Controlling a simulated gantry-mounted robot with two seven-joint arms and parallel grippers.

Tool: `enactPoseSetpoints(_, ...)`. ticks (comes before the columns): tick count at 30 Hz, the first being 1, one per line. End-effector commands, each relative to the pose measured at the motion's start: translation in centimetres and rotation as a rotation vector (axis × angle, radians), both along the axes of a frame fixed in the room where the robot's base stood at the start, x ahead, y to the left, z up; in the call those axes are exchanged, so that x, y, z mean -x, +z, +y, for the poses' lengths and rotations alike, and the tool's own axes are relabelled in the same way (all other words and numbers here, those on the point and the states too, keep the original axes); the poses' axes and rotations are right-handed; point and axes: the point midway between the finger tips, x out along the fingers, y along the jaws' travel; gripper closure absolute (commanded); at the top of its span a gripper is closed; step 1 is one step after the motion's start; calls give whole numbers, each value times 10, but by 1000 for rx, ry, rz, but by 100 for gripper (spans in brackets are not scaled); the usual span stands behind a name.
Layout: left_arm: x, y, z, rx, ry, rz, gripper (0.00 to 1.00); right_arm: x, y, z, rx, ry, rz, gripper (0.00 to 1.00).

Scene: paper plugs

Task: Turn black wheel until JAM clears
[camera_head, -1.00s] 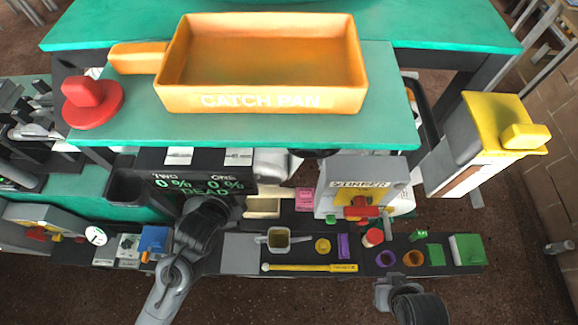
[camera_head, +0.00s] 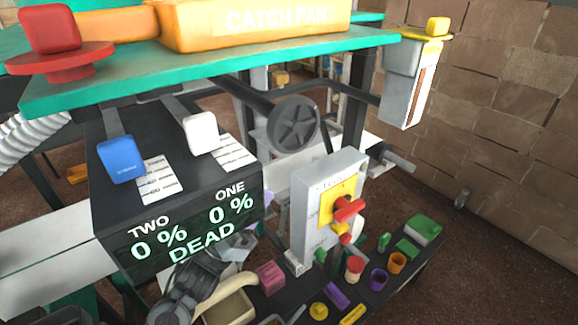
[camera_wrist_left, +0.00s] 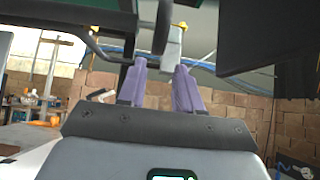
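The black wheel (camera_head: 293,123) is a round spoked handwheel under the green shelf, right of the display box, in the head view. A dark disc edge, probably this wheel (camera_wrist_left: 163,27), shows above the fingers in the left wrist view. My left gripper (camera_wrist_left: 159,82) has two purple fingers pointing up, spread apart with nothing between them. In the head view my left arm rises in front of the display box, and its fingers are mostly hidden. The display (camera_head: 190,238) reads TWO 0 %, ONE 0 % and DEAD. My right gripper is out of view.
A blue lever (camera_head: 120,158) and a white lever (camera_head: 201,132) stand on the black box. A grey panel (camera_head: 318,205) with a red handle is right of the wheel. The orange catch pan (camera_head: 250,25) and red knob (camera_head: 52,35) are on the shelf. Small coloured parts lie below.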

Motion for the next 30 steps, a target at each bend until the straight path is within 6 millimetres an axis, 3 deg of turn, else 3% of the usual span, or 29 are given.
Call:
enactPoseSetpoints(15,-35,55,-42,3,-1,2,66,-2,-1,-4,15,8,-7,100)
enactPoseSetpoints(30,-46,70,-54,1,0,5,66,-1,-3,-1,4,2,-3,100)
